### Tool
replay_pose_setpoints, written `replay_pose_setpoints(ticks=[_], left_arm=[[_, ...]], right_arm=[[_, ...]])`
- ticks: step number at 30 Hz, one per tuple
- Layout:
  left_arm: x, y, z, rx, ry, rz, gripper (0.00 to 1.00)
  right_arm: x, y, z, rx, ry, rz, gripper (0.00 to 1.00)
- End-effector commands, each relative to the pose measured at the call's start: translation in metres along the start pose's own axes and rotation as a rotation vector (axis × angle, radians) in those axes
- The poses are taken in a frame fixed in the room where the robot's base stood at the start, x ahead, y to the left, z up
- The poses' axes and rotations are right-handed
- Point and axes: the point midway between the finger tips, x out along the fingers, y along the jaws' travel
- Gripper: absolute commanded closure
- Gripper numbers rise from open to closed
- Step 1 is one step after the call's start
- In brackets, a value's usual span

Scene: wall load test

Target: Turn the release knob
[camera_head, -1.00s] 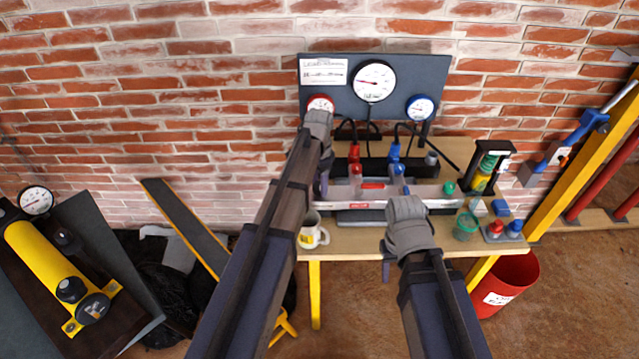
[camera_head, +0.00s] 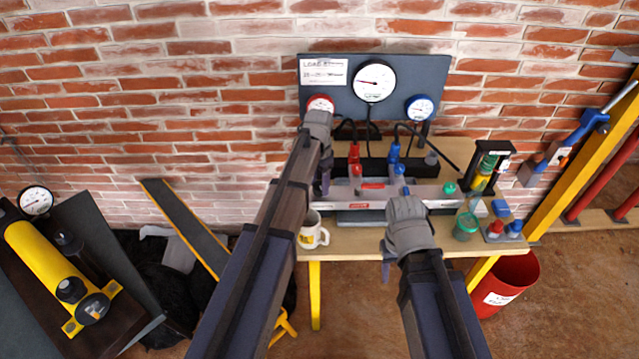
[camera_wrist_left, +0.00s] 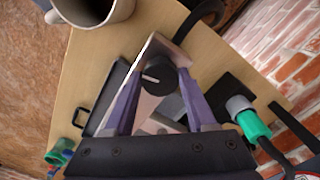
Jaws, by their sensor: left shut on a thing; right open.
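The release knob is a round black knob (camera_wrist_left: 157,80) with a white pointer line, on a pale metal block in the left wrist view. The purple fingers of my left gripper (camera_wrist_left: 160,88) stand on either side of it and are shut on it. In the head view my left gripper (camera_head: 322,182) is at the left end of the long grey bar on the bench; my arm hides the knob there. My right gripper (camera_head: 388,268) is open and empty at the front edge of the bench. Its wrist hides part of the bar.
A gauge panel (camera_head: 438,72) stands behind the bench (camera_head: 350,244). A white mug (camera_head: 309,238) is close by my left forearm. Red hose fittings (camera_head: 354,153) and blue ones (camera_head: 395,153) rise behind the bar. A green-lidded jar (camera_head: 466,226) stands at the right. A red bucket (camera_head: 515,275) is below.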

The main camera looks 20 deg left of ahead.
Motion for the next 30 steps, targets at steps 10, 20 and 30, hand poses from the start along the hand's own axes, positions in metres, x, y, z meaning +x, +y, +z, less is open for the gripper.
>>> replay_pose_setpoints(ticks=[10, 20, 30], left_arm=[[0.0, 0.0009, 0.0002, -0.328, 0.004, 0.001, 0.99], [0.0, 0.0016, 0.0, -0.641, 0.009, 0.001, 0.99], [0.0, 0.0021, -0.0004, -0.96, 0.013, 0.001, 0.99]], right_arm=[[0.0, 0.0, 0.0, 0.0, 0.0, 0.0, 0.5], [0.0, 0.0, 0.0, 0.0, 0.0, 0.0, 0.5], [0.0, 0.0, 0.0, 0.0, 0.0, 0.0, 0.5]])
